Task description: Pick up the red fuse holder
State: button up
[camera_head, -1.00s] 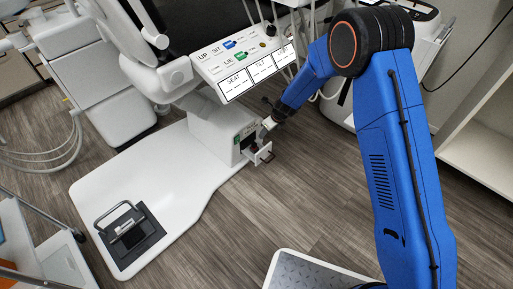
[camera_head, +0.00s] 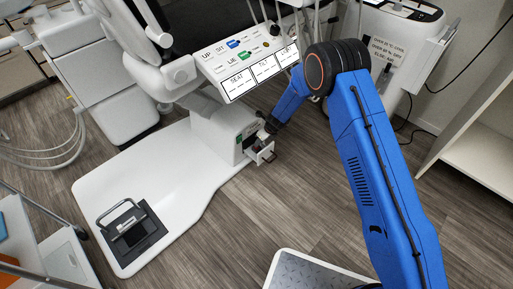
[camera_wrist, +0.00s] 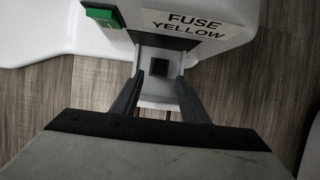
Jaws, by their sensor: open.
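A small open drawer (camera_head: 262,152) sticks out of the white chair base unit, and it also shows in the wrist view (camera_wrist: 158,98). A small dark block (camera_wrist: 159,67) sits in the drawer, close to the unit. It looks black in the wrist view, so I cannot tell whether it is the red fuse holder. My gripper (camera_wrist: 159,78) is open over the drawer, with one finger to each side of the block. The fingers appear apart from it. In the camera_head view my gripper (camera_head: 268,125) is small and partly hidden by my arm.
The white unit (camera_wrist: 205,38) carries a label (camera_wrist: 187,22) reading "FUSE YELLOW" and a green switch (camera_wrist: 103,15). A control panel (camera_head: 250,62) overhangs above the drawer. A black foot pedal (camera_head: 133,235) stands on the white base plate (camera_head: 165,185). Wooden floor is clear right of the drawer.

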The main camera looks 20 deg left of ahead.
jog(key=shift+a+x, duration=0.1)
jog(key=shift+x, duration=1.2)
jog(key=shift+a+x, duration=0.15)
jog(key=shift+x, duration=1.1)
jog(key=shift+r, duration=0.1)
grip_shut()
